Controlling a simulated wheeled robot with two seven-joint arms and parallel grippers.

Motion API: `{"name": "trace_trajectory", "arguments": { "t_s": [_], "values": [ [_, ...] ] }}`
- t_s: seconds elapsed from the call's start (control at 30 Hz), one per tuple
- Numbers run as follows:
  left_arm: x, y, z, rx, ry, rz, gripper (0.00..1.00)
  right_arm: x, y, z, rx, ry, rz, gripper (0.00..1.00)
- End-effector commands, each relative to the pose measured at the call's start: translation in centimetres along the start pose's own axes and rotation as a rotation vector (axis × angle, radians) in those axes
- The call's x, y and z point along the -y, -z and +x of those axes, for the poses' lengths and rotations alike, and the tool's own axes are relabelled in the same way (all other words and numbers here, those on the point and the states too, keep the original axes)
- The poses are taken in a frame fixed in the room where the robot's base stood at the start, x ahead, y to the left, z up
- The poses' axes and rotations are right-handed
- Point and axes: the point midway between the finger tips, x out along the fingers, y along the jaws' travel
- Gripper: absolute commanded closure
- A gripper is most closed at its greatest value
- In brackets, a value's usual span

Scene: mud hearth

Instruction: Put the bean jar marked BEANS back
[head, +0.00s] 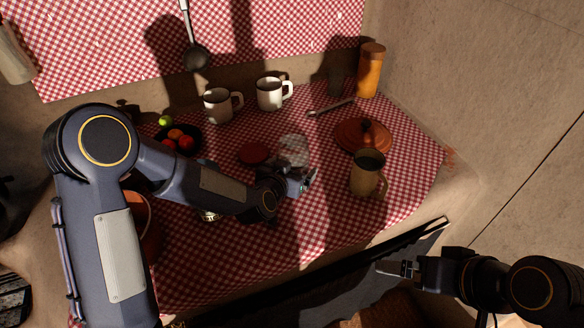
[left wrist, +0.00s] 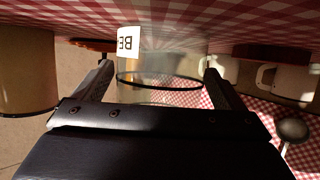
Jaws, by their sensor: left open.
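The bean jar (head: 293,149) is clear glass and stands on the checked cloth in the middle of the table. In the left wrist view, which is upside down, the jar (left wrist: 160,62) shows a white label (left wrist: 128,40) with the letters BE; the rest of the word is out of sight. My left gripper (head: 308,181) is open at the near side of the jar. In the wrist view its fingers (left wrist: 158,76) appear on either side of the jar, apart from it. My right gripper (head: 392,268) is at the lower right, off the table's front edge, with nothing visible in it.
A flat red lid (head: 253,153) lies left of the jar. A brown mug (head: 367,176) and terracotta lid (head: 363,135) stand to the right. Two white mugs (head: 217,106) (head: 270,94) and an orange canister (head: 370,72) stand behind. A fruit bowl (head: 180,140) is at left.

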Motion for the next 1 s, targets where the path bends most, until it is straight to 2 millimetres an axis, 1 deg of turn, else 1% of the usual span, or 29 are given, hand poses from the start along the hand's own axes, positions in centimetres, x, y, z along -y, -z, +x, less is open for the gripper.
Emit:
{"name": "trace_trajectory", "arguments": {
  "t_s": [0.13,0.23,0.37,0.5,0.6,0.7,0.83,1.0],
  "values": [
    [0.0,0.6,-0.2,0.0,0.0,0.0,0.08,0.2,0.3,-0.6,0.0,0.0,0.0,0.0],
    [0.0,0.3,-1.4,-0.002,0.0,0.001,0.08,0.1,0.1,-0.2,0.0,0.0,0.0,0.0],
    [0.0,0.3,-4.2,-0.002,0.0,0.003,0.08,0.0,0.0,0.0,0.0,0.0,0.0,0.0],
    [0.0,0.4,-7.3,-0.003,0.0,0.002,0.08,0.0,-0.1,0.1,0.0,0.0,0.0,0.0],
    [0.0,0.3,-9.2,-0.002,0.0,0.003,0.08,-0.1,-0.1,0.1,0.0,0.0,0.0,0.0],
    [0.0,0.4,-10.7,-0.003,0.001,0.002,0.08,-0.1,-0.1,0.1,0.0,0.0,0.0,0.0],
    [0.0,0.3,-11.8,-0.001,0.0,0.001,0.08,-0.1,-0.1,0.1,0.0,0.0,0.0,0.0],
    [0.0,0.3,-12.1,0.0,0.0,0.001,0.08,-0.1,-0.1,0.1,0.0,0.0,0.0,0.0]
  ]
}}
